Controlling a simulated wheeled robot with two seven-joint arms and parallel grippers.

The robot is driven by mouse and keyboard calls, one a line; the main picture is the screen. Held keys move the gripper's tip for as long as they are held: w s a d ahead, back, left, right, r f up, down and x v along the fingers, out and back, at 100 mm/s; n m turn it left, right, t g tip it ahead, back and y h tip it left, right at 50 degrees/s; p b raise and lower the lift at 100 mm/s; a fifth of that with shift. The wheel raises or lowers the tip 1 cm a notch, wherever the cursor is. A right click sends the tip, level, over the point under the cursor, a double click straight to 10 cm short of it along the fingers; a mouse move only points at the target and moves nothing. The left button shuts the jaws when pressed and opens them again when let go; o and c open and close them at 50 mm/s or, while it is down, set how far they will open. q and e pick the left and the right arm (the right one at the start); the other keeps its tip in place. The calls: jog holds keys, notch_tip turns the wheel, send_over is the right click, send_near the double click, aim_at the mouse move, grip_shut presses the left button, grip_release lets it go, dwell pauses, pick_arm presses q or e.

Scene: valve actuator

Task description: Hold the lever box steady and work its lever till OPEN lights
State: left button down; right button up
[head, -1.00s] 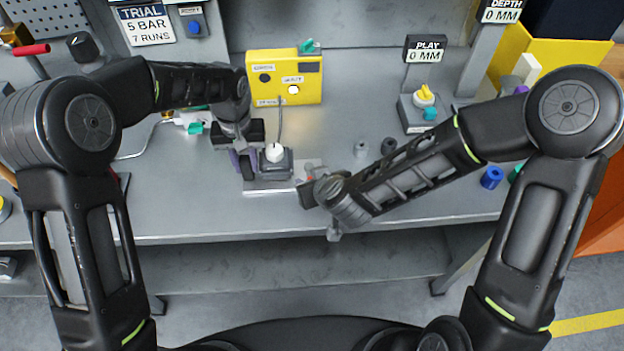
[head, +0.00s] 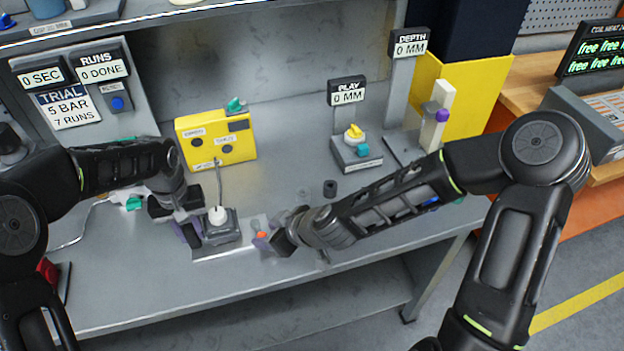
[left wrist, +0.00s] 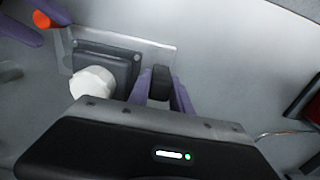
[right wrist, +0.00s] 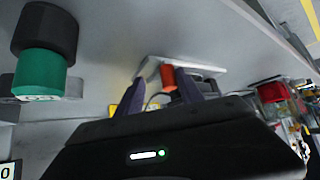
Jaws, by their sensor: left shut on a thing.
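The grey lever box (head: 222,232) with a white round knob (head: 217,214) sits on a pale plate at the bench's front. My left gripper (head: 188,230) is at its left side; in the left wrist view its purple fingers (left wrist: 161,88) are shut on a black block beside the box. An orange lever tip (head: 262,236) is right of the box. My right gripper (head: 278,242) is beside it; in the right wrist view its fingers (right wrist: 157,95) stand apart with the orange tip (right wrist: 168,78) between them. Contact there is unclear.
A rod or cable rises between the lever box and yellow box. A PLAY stand (head: 356,150) with a yellow knob and a DEPTH stand (head: 405,90) are further right. A dark cylinder (head: 330,188) stands on the bench. The front bench strip is clear.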

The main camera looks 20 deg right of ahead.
jog(key=shift+w+d+f+n+g+y, duration=0.1)
jog(key=shift+w+d+n+g+y, duration=0.25)
jog(key=shift+d+n, duration=0.3)
jog(key=n, duration=0.1)
jog(key=w+n+g+y, duration=0.1)
jog(key=n, duration=0.1)
jog(key=d+n+g+y, duration=0.1)
jog(key=shift+w+d+r+g, duration=0.1)
jog(key=shift+w+r+g, duration=0.15)
jog(key=shift+w, duration=0.15)
jog(key=n+g, duration=0.1)
jog(key=w+n+g, duration=0.1)
jog(key=n, duration=0.1)
jog(key=w+d+n+g, duration=0.1)
jog(key=n+g, duration=0.1)
jog(key=shift+w+d+f+n+y, duration=0.1)
jog(key=shift+w+f+n+y, duration=0.05)
jog(key=shift+n+y, duration=0.15)
jog(key=v, duration=1.2)
jog(key=shift+w, duration=0.3)
jog(key=shift+d+f, duration=0.1)
jog(key=shift+s+a+m+t, duration=0.2)
jog(key=shift+s+m+t, duration=0.25)
jog(key=shift+s+m, duration=0.3)
jog(key=shift+s+a+m+t, duration=0.15)
jog(key=shift+s+m+t, duration=0.35)
jog(key=shift+s, duration=0.5)
